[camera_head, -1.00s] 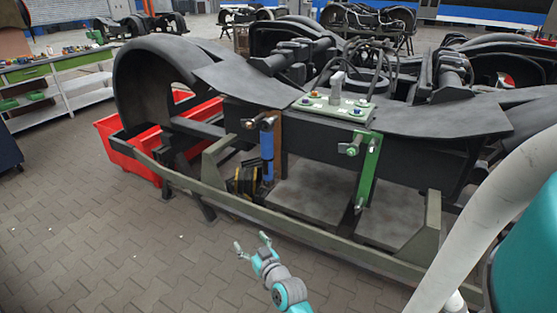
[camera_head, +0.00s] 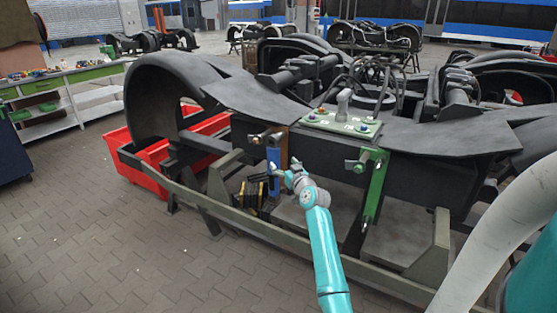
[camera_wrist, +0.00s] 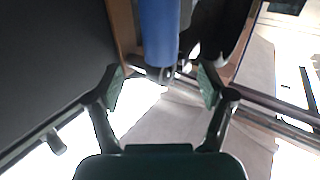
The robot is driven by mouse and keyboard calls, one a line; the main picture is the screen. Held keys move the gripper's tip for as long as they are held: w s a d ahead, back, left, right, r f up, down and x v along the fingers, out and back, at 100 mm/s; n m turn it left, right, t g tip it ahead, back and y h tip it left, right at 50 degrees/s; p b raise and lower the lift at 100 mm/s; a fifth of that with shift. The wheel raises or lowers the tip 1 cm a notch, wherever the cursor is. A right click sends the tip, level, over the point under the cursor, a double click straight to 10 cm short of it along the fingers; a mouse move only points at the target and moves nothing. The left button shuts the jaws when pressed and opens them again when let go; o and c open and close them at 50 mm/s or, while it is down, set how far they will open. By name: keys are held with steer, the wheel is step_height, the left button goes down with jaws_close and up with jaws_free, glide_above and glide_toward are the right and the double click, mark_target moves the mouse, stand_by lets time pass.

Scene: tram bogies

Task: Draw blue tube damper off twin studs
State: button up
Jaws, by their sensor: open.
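The blue tube damper (camera_head: 273,155) hangs upright on the side of the dark bogie frame, in front of a brown plate. A stud (camera_head: 259,138) shows at its top end; its lower end is partly hidden near my gripper in the head view. My gripper (camera_head: 287,175) is just right of the damper's lower part. In the wrist view the blue tube (camera_wrist: 160,35) comes down from the top, ending in a grey eye between and ahead of the open fingers (camera_wrist: 160,88). The fingers look empty and apart from the tube.
A green damper-like bar (camera_head: 376,188) is mounted on the frame to the right. An olive rail (camera_head: 330,249) runs along the front below. A red bin (camera_head: 142,170) stands at left, and a workbench (camera_head: 65,95) stands behind it. Paved floor at front left is clear.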

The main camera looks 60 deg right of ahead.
mark_target(268, 156)
steer(key=x, duration=0.9)
steer(key=shift+w+d, duration=0.15)
steer(key=shift+w, duration=0.15)
steer(key=shift+c, duration=0.3)
jaws_close()
steer(key=shift+r, duration=0.2)
steer(key=shift+a+r, duration=0.1)
steer(key=shift+a, duration=1.85)
